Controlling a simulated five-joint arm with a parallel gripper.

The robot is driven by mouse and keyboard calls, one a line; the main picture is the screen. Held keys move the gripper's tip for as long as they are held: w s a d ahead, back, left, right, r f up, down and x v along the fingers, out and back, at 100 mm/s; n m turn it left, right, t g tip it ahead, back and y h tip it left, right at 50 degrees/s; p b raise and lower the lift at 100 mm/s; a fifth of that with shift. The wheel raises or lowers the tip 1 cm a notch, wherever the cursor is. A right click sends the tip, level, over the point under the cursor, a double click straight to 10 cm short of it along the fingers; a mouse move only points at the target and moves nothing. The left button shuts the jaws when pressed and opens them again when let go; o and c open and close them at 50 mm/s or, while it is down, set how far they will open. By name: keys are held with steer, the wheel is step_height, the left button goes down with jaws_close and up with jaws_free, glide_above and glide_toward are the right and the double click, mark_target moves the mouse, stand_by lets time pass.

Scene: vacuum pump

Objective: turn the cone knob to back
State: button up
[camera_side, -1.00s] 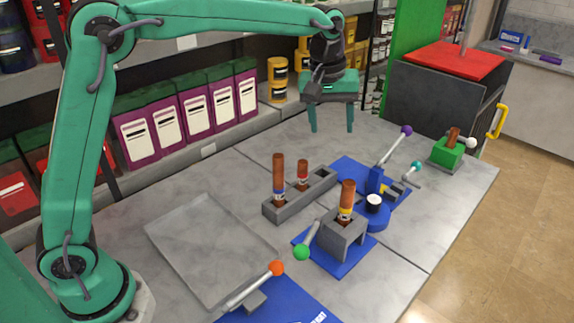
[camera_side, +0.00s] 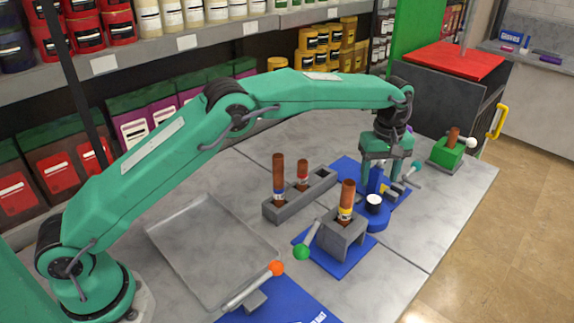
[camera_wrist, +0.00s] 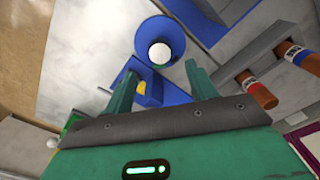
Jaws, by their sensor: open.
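A round blue part (camera_side: 374,216) with a white, dark-rimmed top stands on a blue base. In the wrist view it looks like a blue cone (camera_wrist: 182,38) with a white middle, just beyond the fingertips. I cannot be sure that this is the cone knob. My gripper (camera_side: 381,178) points down over the blue base, behind the round part in the side view. In the wrist view my gripper (camera_wrist: 158,78) is open with nothing between its fingers. The fingers and wrist hide most of the purple-ended lever there.
A teal-ended lever (camera_side: 415,167) is close to my gripper's right. A grey block holding a brown tube (camera_side: 346,200) and a green-ended lever (camera_side: 303,251) stand in front. A grey rack (camera_side: 300,202) holds two tubes. A green block (camera_side: 446,153) stands to the right.

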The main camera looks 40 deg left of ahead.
mark_target(374, 199)
steer(key=shift+f, duration=3.95)
steer(key=c, duration=1)
